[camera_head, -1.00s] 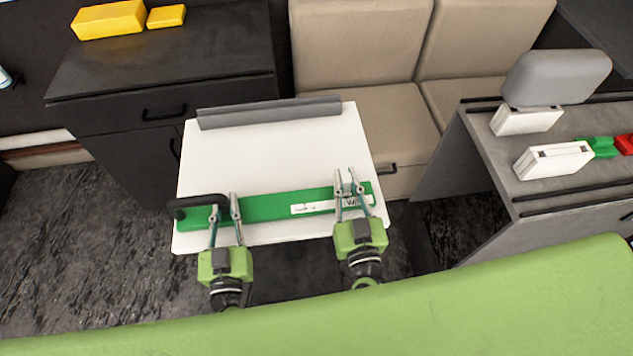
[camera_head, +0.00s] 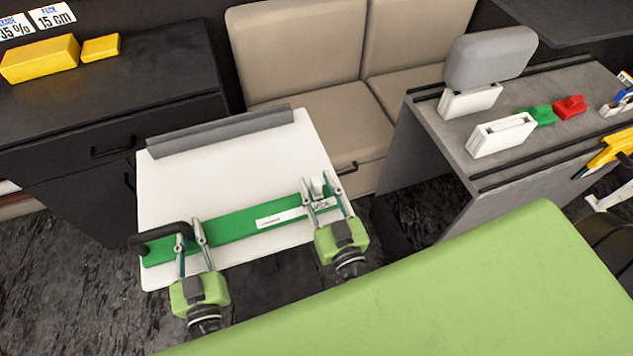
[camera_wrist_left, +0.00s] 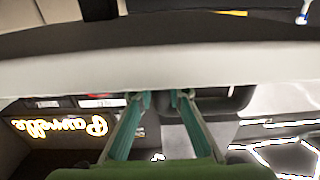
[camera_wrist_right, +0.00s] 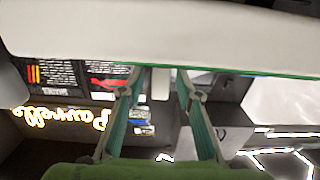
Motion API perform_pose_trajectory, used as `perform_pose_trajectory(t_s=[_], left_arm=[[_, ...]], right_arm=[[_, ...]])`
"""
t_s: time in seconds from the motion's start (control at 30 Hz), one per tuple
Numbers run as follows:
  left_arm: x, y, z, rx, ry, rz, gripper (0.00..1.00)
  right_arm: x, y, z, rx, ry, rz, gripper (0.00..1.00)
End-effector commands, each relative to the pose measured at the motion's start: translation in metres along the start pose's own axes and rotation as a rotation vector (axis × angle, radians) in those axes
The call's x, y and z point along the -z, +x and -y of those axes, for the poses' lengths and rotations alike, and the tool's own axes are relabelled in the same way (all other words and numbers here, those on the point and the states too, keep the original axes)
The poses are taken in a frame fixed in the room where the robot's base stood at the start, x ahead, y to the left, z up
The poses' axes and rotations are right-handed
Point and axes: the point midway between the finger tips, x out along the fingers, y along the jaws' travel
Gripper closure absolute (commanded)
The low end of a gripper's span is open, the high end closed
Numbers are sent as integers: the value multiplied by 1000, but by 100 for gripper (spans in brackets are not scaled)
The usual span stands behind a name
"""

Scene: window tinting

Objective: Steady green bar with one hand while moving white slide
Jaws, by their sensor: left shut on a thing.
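The green bar (camera_head: 236,228) lies across the lower part of a white board (camera_head: 230,170). It has a black handle (camera_head: 158,236) at its left end. My left gripper (camera_head: 190,238) is at this handle with its fingers close together, shut on it; the handle also shows behind the fingers in the left wrist view (camera_wrist_left: 225,100). The white slide (camera_head: 317,188) is at the bar's right end. My right gripper (camera_head: 318,187) has its fingers spread on either side of the slide. In the right wrist view the slide (camera_wrist_right: 161,84) shows between the fingers, with gaps.
A grey strip (camera_head: 220,131) lies along the board's far edge. A black cabinet (camera_head: 110,95) with yellow blocks (camera_head: 40,60) stands at the left, beige seats (camera_head: 310,60) behind. A grey counter (camera_head: 480,150) with white, green and red items is at the right. A green surface (camera_head: 450,280) fills the front.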

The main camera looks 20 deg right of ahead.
Motion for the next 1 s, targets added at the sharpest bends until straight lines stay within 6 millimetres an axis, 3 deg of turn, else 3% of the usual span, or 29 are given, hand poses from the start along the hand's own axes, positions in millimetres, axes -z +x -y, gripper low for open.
perform_pose_trajectory(t_s=[0.5,0.7,1.0], left_arm=[[2,1,-1,0,-5,-5,100],[3,1,-1,0,-5,-5,100],[3,1,-1,1,-5,-5,100]], right_arm=[[-2,-98,0,1,-1,6,68],[0,-112,0,1,-1,2,68],[0,-112,0,0,-1,1,68]])
